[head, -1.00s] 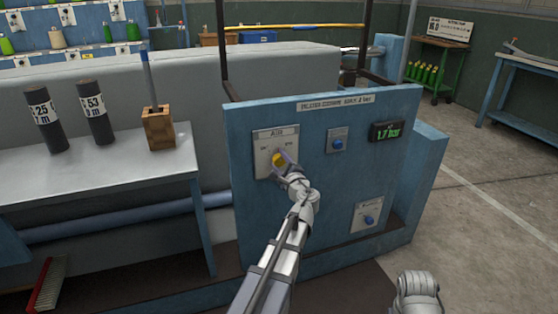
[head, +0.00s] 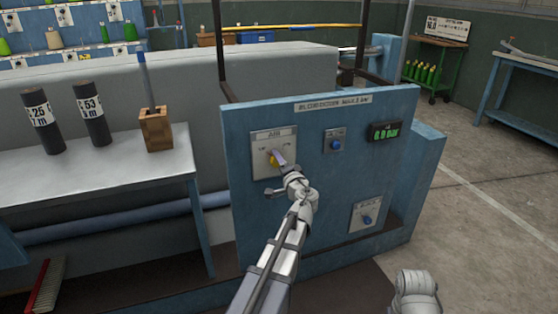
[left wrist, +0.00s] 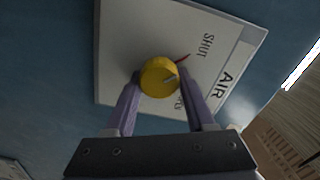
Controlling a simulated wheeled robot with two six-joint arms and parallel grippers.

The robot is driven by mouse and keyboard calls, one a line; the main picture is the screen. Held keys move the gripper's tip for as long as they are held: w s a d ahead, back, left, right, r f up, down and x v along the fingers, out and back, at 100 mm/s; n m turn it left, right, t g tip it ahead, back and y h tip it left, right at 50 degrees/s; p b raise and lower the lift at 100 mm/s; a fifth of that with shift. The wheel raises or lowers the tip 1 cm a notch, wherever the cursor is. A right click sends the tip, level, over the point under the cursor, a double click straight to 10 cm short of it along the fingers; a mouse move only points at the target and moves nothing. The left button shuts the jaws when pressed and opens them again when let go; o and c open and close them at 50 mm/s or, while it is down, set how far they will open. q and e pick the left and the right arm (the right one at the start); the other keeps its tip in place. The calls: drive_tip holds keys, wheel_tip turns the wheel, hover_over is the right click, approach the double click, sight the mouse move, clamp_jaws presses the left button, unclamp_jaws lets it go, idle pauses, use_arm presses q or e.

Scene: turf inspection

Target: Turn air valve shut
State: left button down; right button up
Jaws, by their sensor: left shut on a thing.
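The air valve is a yellow round knob (head: 272,160) on a pale plate (head: 262,136) marked AIR, on the blue panel's upper left. In the left wrist view the knob (left wrist: 158,77) sits between the two fingers of my left gripper (left wrist: 160,92), which is shut on it. The word SHUT shows on the plate (left wrist: 205,22); the other label is partly hidden by a finger. A short red mark shows at the knob's edge, on the side towards the lettering. In the head view my left gripper (head: 279,160) partly covers the knob. My right gripper is out of view.
A bench (head: 100,185) with two dark cylinders and a wooden block stands left.

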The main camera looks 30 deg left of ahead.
use_arm(q)
drive_tip(key=shift+s+r+n, duration=0.1)
drive_tip(key=shift+r+n, duration=0.05)
drive_tip(key=shift+n, duration=0.55)
drive_tip(key=shift+c, duration=2.2)
unclamp_jaws()
drive_tip(key=shift+s+d+r, duration=0.1)
drive_tip(key=shift+s+r, duration=0.1)
drive_tip(key=shift+o, duration=0.9)
drive_tip(key=shift+f, duration=0.1)
drive_tip(key=v, duration=0.7)
drive_tip(key=shift+s+d+r, duration=0.2)
drive_tip(key=shift+d, duration=0.1)
